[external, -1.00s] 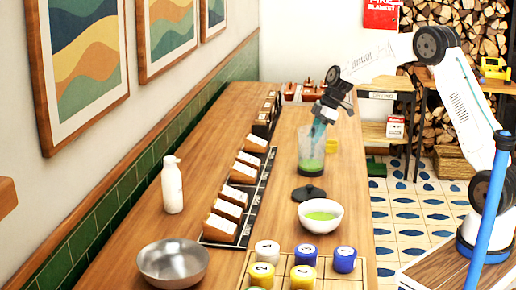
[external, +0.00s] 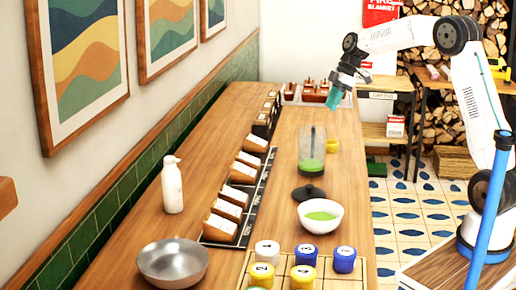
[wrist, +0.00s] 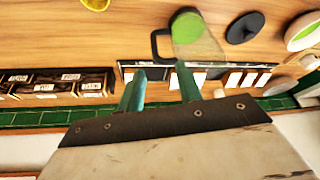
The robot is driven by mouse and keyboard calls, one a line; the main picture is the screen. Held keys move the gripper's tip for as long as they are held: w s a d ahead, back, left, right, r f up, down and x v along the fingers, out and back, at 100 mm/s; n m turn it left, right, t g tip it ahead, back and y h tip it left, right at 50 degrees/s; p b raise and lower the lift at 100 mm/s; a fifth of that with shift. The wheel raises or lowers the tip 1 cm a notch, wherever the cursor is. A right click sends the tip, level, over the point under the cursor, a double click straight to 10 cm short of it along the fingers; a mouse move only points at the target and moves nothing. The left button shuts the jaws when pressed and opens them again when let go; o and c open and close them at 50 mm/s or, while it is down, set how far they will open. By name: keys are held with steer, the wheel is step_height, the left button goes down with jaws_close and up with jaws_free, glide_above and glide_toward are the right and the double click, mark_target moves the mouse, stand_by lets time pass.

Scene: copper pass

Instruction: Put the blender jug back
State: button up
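The clear blender jug (external: 312,150) stands upright on the wooden counter with green liquid in its lower part. In the wrist view the jug (wrist: 200,38) lies beyond my fingertips, with its dark handle (wrist: 155,45) on its left side. A black round lid (external: 309,194) lies on the counter in front of the jug. My gripper (external: 335,98) hangs in the air above and slightly right of the jug, apart from it. In the wrist view its two teal fingers (wrist: 160,76) are spread with nothing between them. I cannot make out a blender base.
A white bowl (external: 320,216) of green liquid stands near the lid. A row of labelled wooden boxes (external: 236,195) runs left of the jug. A white bottle (external: 172,185), a metal bowl (external: 173,263) and numbered jars (external: 303,254) stand nearer. The counter right of the jug is mostly clear.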

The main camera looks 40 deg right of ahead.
steer(key=s+r+m+h, duration=0.1)
steer(key=s+r+m, duration=0.35)
steer(key=s, duration=0.85)
steer(key=s+f+m+h, duration=0.1)
steer(key=s+m, duration=0.3)
steer(key=s, duration=1.2)
steer(key=s+d+f+m+h, duration=0.1)
steer(key=s+f+m, duration=0.3)
steer(key=s, duration=1.3)
steer(key=shift+s+d+g+h, duration=0.15)
steer(key=shift+s+g+h, duration=0.15)
steer(key=shift+h, duration=0.3)
